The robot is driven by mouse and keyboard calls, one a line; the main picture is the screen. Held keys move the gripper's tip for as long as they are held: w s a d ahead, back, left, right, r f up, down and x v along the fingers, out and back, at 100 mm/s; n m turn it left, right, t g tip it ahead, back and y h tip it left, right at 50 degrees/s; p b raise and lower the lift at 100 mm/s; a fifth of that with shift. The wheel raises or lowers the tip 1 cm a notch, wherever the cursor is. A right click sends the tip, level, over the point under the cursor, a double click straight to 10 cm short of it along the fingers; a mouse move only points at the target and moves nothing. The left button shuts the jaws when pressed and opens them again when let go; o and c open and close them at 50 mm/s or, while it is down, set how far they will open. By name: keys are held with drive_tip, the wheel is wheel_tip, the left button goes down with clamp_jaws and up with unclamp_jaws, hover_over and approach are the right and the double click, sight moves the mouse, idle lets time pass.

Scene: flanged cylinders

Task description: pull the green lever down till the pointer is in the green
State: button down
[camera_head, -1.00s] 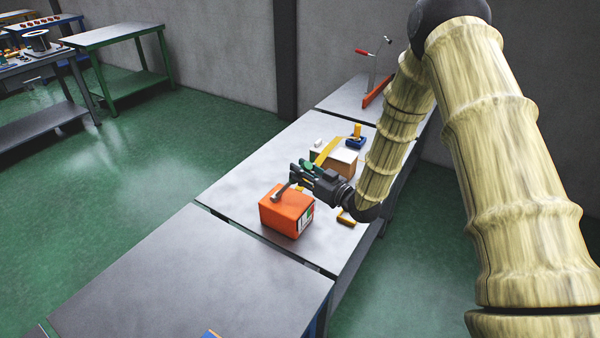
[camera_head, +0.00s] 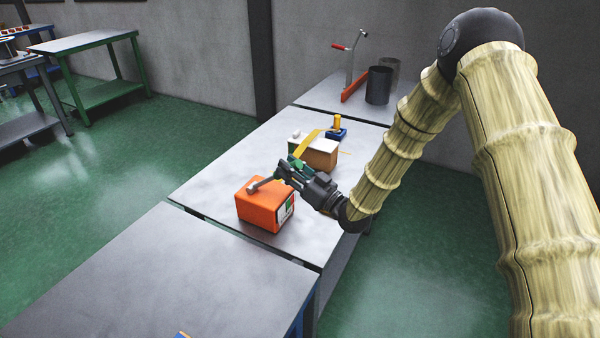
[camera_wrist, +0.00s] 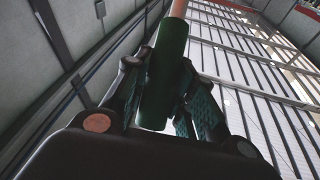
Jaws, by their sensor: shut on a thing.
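An orange box (camera_head: 262,208) stands on the metal table, with a grey lever arm (camera_head: 263,184) slanting up from its top toward my gripper. The dial panel (camera_head: 286,209) on its right side shows a green patch; the pointer is too small to read. My gripper (camera_head: 288,170) is above and right of the box, shut on the lever's green handle. In the wrist view the green handle (camera_wrist: 165,75) lies between the two fingers of my gripper (camera_wrist: 163,97). A reddish rod shows beyond the handle's far end.
Behind the gripper stand a brown box with a white top (camera_head: 318,155), with a yellow strip on it, and a blue block with a yellow post (camera_head: 337,130). Dark cylinders (camera_head: 379,86) and an orange stand (camera_head: 354,88) are farther back. The front table (camera_head: 150,275) is mostly clear.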

drive_tip(key=shift+d, duration=0.2)
drive_tip(key=c, duration=1.2)
unclamp_jaws()
drive_tip(key=shift+w+f, duration=0.1)
drive_tip(key=shift+f, duration=0.05)
drive_tip(key=shift+o, duration=0.2)
drive_tip(key=v, duration=1.2)
drive_tip(key=shift+f, duration=0.15)
